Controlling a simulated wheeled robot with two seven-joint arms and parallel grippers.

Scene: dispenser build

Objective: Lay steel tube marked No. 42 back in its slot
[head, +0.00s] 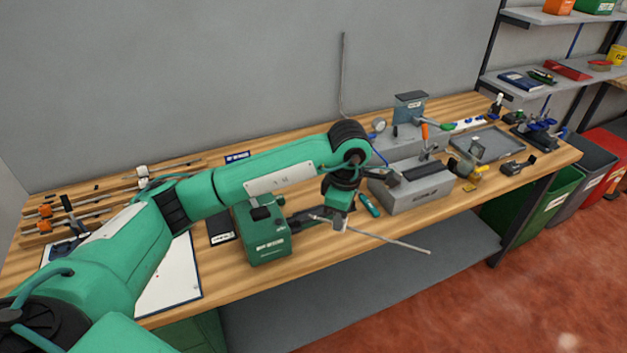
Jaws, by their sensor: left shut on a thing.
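A thin grey steel tube (395,242) runs from my left gripper (340,224) down to the right, and its far end sticks out past the table's front edge. My left gripper is shut on the tube near its left end, in front of the grey block and right of the green box. I cannot read a number on the tube. A wooden rack (88,207) with several thin rods lies at the left end of the table, partly hidden by my left arm. I cannot tell which slot in it is No. 42. My right gripper is not in view.
A green box (267,238) stands just left of the gripper. A grey block fixture (412,190) stands right behind it. A white sheet (172,275) lies under my arm. A grey tray (487,146) and small tools fill the right end. A thin upright rod (342,75) stands at the back.

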